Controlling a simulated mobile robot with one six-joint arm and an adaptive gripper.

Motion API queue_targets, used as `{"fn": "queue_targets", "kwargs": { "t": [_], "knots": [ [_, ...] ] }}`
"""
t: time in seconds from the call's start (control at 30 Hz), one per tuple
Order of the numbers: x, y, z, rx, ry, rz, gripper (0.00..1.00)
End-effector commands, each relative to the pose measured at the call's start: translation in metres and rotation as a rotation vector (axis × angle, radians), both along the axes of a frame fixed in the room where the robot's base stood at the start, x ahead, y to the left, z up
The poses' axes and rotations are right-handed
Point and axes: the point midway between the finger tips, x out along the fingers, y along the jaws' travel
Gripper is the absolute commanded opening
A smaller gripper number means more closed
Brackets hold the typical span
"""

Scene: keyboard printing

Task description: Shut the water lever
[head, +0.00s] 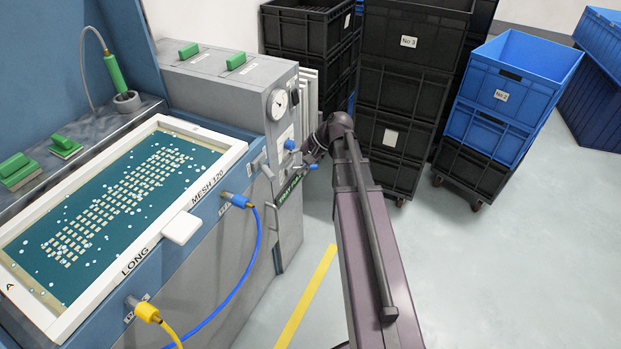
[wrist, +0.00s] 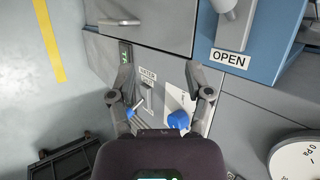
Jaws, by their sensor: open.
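A grey panel on the machine's end carries a small label (wrist: 147,77) that seems to read WATER and SHUT. Below it in the wrist view is a thin metal lever with a blue tip (wrist: 131,112), likely the water lever. The blue tip also shows in the head view (head: 313,167), close to my gripper (head: 314,150). In the wrist view my gripper (wrist: 161,80) is open and empty, facing the panel. One finger is on each side of the label. The lever lies close to the left finger; I cannot tell whether they touch.
A round blue knob (wrist: 178,120) sits right of the lever. A pressure gauge (head: 277,104) and an OPEN label (wrist: 230,58) are on the machine. Stacked black crates (head: 390,150) and blue crates (head: 505,100) stand behind and right of my arm.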

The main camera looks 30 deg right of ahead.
Motion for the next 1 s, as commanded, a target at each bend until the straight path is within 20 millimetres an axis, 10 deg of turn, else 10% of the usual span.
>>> {"fn": "queue_targets", "kwargs": {
  "t": [1.0],
  "knots": [
    [0.043,-0.175,-0.127,0.522,-0.104,-0.374,0.65]
  ]
}}
